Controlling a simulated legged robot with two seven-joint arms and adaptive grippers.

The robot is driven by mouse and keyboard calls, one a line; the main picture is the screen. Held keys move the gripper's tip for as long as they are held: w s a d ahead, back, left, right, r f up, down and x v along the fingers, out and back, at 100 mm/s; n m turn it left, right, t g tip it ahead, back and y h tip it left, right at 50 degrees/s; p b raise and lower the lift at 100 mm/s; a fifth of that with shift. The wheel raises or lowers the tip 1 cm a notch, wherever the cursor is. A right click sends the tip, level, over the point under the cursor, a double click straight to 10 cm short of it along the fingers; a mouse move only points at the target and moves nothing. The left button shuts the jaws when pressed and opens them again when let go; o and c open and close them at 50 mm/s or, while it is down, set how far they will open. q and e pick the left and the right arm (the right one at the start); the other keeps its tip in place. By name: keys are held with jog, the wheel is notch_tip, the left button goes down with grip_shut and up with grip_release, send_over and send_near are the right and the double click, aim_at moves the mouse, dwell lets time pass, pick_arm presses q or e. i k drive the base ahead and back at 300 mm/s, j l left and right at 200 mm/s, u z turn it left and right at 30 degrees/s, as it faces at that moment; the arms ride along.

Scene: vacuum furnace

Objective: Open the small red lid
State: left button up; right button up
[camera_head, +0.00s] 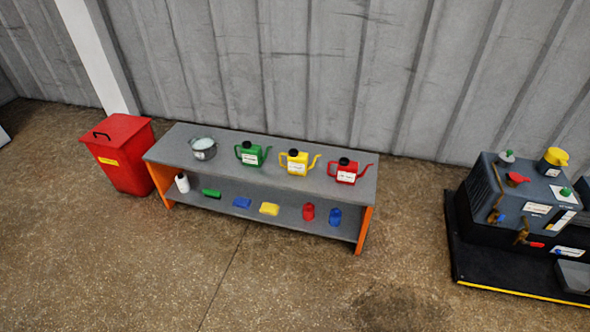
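A small red lid (517,179) sits on top of the dark grey machine (519,231) at the right of the view. It looks closed, though it is small in the picture. A larger yellow cap (556,157) stands behind it to the right. A small green-topped fitting (507,156) is behind it to the left, and a green knob (565,191) is to its right. Neither of my grippers is in view.
A grey shelf bench (218,163) with orange sides holds a bucket, green, yellow and red oil cans, and small items below. A red bin (125,165) stands left of it. The machine's black base (500,278) has a yellow front edge. The concrete floor (180,265) in front is clear.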

aim_at(515, 177)
jog(key=k+l, duration=0.1)
jog(key=l, duration=2.3)
jog(key=k+l, duration=0.15)
jog(key=l, duration=1.1)
jog(key=k+l, duration=0.1)
jog(key=l, duration=1.1)
jog(key=i+z, duration=0.1)
jog(key=i, duration=0.4)
jog(key=i+z, duration=0.1)
jog(key=i, duration=0.45)
jog(key=i+j+z, duration=0.15)
jog(key=i, duration=0.35)
jog(key=i+j+z, duration=0.1)
jog(key=i, duration=0.4)
